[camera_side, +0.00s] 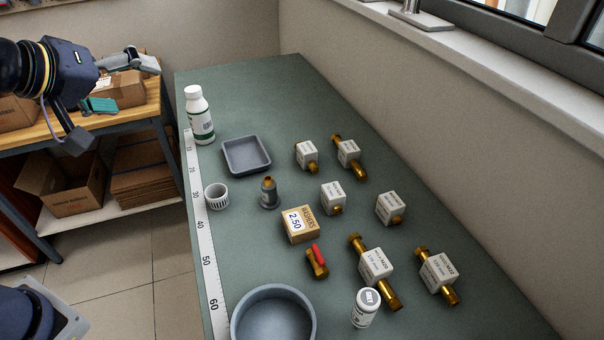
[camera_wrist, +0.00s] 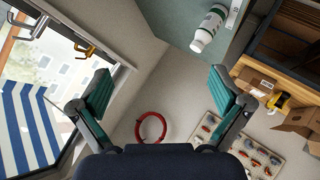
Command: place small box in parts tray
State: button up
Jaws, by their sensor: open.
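The small box (camera_side: 300,225), a brown carton with a white label reading 2.50, sits on the green bench top in the middle of the side view. The parts tray (camera_side: 246,156), a shallow grey square tray, lies behind it to the left and looks empty. My gripper (camera_side: 122,84) is raised at the upper left of the side view, off the bench's left side and apart from both. In the wrist view my gripper (camera_wrist: 161,88) is open with nothing between its teal pads. The wrist view shows neither the box nor the tray.
A white bottle (camera_side: 199,116) stands behind the tray. A red-handled valve (camera_side: 317,262), round grey bowl (camera_side: 273,318) and several labelled brass fittings (camera_side: 375,265) surround the box.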

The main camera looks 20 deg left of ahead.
jog(key=w+d+f+n+h, duration=0.2)
jog(key=w+d+f+n, duration=0.15)
jog(key=w+f, duration=0.2)
jog(key=n+g+h, duration=0.1)
jog(key=n+h, duration=0.5)
jog(key=n, duration=0.4)
send_over(293, 221)
jog(key=a, duration=0.6)
notch_tip(293, 221, down, 17)
jog(key=s+d+f+n, duration=0.1)
jog(key=f, duration=0.1)
jog(key=s+d+f+n+h, duration=0.1)
jog(key=f+n, duration=0.1)
jog(key=s+d+f+n, duration=0.1)
jog(key=f, duration=0.2)
jog(key=shift+s+g+h, duration=0.35)
jog(key=shift+g+h, duration=0.05)
jog(key=shift+s+a+f+n, duration=0.1)
jog(key=shift+f+n, duration=0.15)
jog(key=shift+f, duration=0.05)
jog(key=shift+w+f, duration=0.2)
jog(key=shift+w, duration=0.05)
jog(key=x, duration=0.6)
jog(key=shift+w+f, duration=0.2)
jog(key=shift+w, duration=0.15)
jog(key=shift+r, duration=0.1)
jog(key=c, duration=1.3)
